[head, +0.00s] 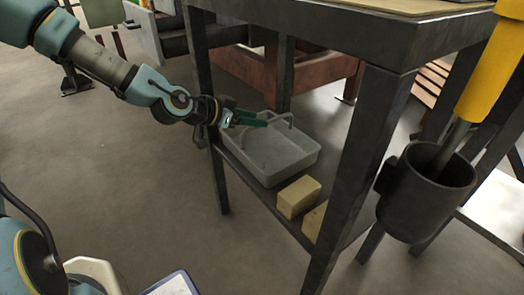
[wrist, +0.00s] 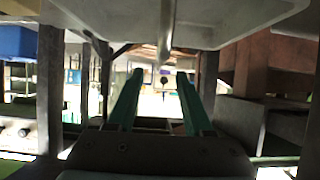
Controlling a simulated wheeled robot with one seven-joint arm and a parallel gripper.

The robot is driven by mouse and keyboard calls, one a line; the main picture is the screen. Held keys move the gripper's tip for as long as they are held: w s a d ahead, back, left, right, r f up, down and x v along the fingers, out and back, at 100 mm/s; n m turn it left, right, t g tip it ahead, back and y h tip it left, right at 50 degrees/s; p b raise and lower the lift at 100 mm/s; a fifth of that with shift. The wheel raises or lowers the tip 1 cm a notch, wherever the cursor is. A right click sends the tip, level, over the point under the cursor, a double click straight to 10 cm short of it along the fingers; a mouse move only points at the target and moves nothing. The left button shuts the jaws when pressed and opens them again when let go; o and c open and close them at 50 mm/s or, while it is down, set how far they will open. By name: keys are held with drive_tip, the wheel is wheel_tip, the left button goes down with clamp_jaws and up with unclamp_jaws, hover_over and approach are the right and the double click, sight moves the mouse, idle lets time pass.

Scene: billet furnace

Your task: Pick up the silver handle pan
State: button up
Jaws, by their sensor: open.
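The silver handle pan (head: 300,163) is a pale grey rectangular tray with thin bent metal handles. It rests on the lower shelf of the dark metal table. My gripper (head: 262,121) reaches in from the left, with its green fingers over the pan's far-left part near a handle. In the wrist view the two green fingers (wrist: 162,82) are apart with nothing clasped between them. The pan (wrist: 240,22) fills the top of that view, and a handle (wrist: 164,38) shows ahead between the finger lines. Whether the fingers touch the handle is unclear.
Yellowish blocks (head: 298,197) lie on the shelf beside the pan. Dark table legs (head: 352,165) and the tabletop (head: 300,20) frame the shelf closely. A dark cup (head: 428,195) holding a yellow-handled tool hangs at right. The floor (head: 140,190) at left is open.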

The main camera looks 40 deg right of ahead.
drive_tip(key=b+x, duration=0.2)
drive_tip(key=x, duration=0.7)
drive_tip(key=shift+f+b, duration=0.15)
drive_tip(key=shift+b, duration=0.2)
clamp_jaws()
idle(1.0)
